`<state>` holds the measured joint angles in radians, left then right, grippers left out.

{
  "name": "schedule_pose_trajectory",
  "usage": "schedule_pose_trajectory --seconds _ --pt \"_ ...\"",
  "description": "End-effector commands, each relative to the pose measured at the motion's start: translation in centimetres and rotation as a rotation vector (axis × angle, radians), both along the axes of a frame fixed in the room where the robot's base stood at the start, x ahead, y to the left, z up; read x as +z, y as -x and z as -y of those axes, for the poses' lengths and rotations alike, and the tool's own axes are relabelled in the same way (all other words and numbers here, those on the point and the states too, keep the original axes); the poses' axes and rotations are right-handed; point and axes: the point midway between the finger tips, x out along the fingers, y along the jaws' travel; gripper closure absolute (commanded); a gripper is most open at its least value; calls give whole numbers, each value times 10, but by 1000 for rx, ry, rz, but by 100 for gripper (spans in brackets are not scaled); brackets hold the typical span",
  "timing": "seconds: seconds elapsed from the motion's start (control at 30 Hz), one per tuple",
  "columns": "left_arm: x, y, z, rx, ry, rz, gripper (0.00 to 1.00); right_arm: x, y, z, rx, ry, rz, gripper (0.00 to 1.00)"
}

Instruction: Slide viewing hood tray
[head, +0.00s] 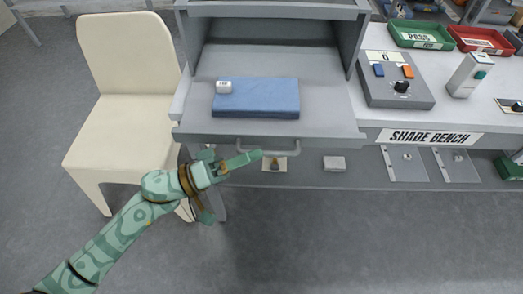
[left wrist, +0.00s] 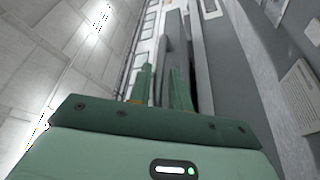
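The viewing hood (head: 273,28) is a grey open-fronted box at the top centre of the head view. Its flat grey tray (head: 330,128) sticks out at the front and bears a blue pad with a small white labelled block (head: 224,87). A grey bar handle (head: 297,147) is on the tray's front. My left gripper (head: 238,160) is at the handle's left end, one fingertip overlapping it in the picture; contact is unclear. In the left wrist view the gripper's fingers (left wrist: 161,88) stand apart, with a grey edge beyond them. My right gripper is not in view.
A cream chair (head: 125,110) stands left of the hood. A control box with a dial (head: 400,88), a green tray (head: 420,36) and a red tray (head: 483,40) are on the bench at right. Small items sit on a lower shelf (head: 305,178). The floor in front is clear.

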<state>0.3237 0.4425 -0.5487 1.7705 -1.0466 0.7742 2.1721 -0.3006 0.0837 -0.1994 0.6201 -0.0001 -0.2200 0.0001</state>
Motion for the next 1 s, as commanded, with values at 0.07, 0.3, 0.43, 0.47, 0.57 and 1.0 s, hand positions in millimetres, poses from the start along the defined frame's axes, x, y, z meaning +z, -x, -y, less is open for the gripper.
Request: schedule_pose_trajectory --seconds 0.07,0.3,0.43,0.47,0.57,1.0 --pt "1 -4 11 -1 2 0 80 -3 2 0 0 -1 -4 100" --pt "6 -9 25 0 0 0 80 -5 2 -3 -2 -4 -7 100" --pt "6 -9 25 0 0 0 80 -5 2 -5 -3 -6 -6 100" --pt "6 -9 25 0 0 0 80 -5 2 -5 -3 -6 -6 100" --pt "6 -9 25 0 0 0 91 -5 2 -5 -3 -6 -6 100" --pt "7 -50 25 0 -2 2 100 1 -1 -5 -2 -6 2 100"
